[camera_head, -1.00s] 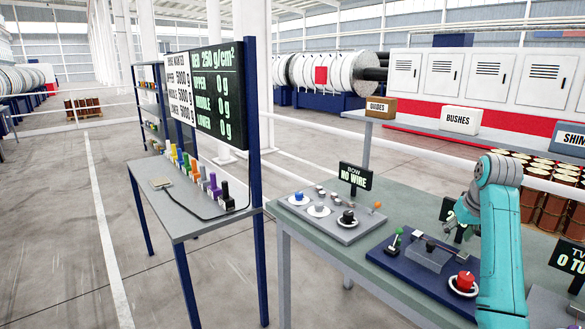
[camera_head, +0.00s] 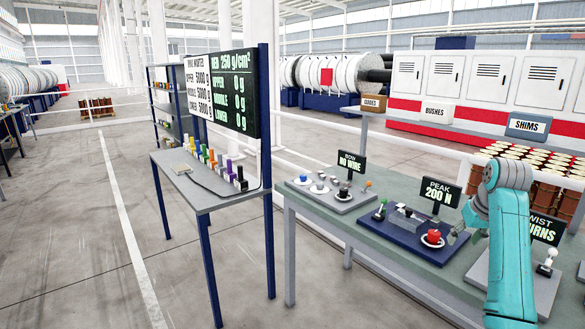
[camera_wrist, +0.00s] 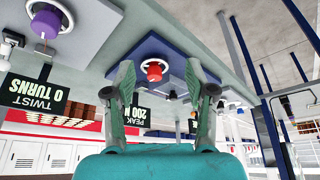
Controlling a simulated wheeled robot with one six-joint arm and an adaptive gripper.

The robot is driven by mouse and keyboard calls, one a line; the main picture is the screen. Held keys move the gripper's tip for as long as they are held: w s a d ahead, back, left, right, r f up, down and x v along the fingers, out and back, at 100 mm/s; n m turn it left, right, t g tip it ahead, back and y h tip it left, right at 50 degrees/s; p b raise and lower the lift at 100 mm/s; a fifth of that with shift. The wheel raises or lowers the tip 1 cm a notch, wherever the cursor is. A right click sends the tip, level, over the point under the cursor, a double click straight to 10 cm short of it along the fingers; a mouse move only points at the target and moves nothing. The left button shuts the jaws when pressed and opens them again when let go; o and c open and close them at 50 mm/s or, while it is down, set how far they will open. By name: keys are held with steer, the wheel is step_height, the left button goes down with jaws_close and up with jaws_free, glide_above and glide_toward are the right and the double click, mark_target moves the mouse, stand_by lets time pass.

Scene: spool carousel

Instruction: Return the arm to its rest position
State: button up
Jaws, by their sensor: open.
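My teal arm (camera_head: 508,250) stands at the right in the head view, bent at the top, with its end reaching left and down over the workbench (camera_head: 400,265). My gripper (camera_head: 457,236) shows small beside the red button (camera_head: 433,237) and the PEAK 200 N sign (camera_head: 440,191). In the wrist view my gripper (camera_wrist: 161,78) has its two grey-green fingers spread wide with nothing between them. That view is upside down. The red button (camera_wrist: 154,70) shows beyond the gap, apart from the fingers.
The blue panel (camera_head: 390,235), the BOW NO WIRE panel (camera_head: 330,197) and the twist panel (camera_head: 535,285) sit on the bench. A table with colored blocks (camera_head: 205,196) stands left under a display board (camera_head: 233,95). The floor at left is clear.

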steer(key=s+a+f+t, duration=0.1)
steer(key=s+a+f, duration=0.15)
steer(key=f, duration=0.55)
steer(key=s+a+f+t, duration=0.1)
steer(key=a+f, duration=0.2)
steer(key=f, duration=0.6)
steer(key=s+a+f, duration=0.2)
steer(key=a+f, duration=0.1)
steer(key=f, duration=0.5)
steer(key=s+a+f+t, duration=0.2)
steer(key=s+a+f, duration=0.3)
steer(key=s+f, duration=0.3)
steer(key=s+a+f+t, duration=0.1)
steer(key=s+a+f, duration=0.3)
steer(key=s+f, duration=0.4)
steer(key=s+a+r+t, duration=0.1)
steer(key=s+a+r, duration=0.15)
steer(key=s, duration=0.85)
steer(key=s+a+r+t, duration=0.15)
steer(key=s+a, duration=0.25)
steer(key=s, duration=0.8)
steer(key=s+a+r+n+t, duration=0.1)
steer(key=s+a+r+t, duration=0.1)
steer(key=s+r, duration=1.3)
steer(key=shift+s+a+r+t+y, duration=0.3)
steer(key=shift+s+r+t, duration=0.15)
steer(key=shift+s, duration=0.7)
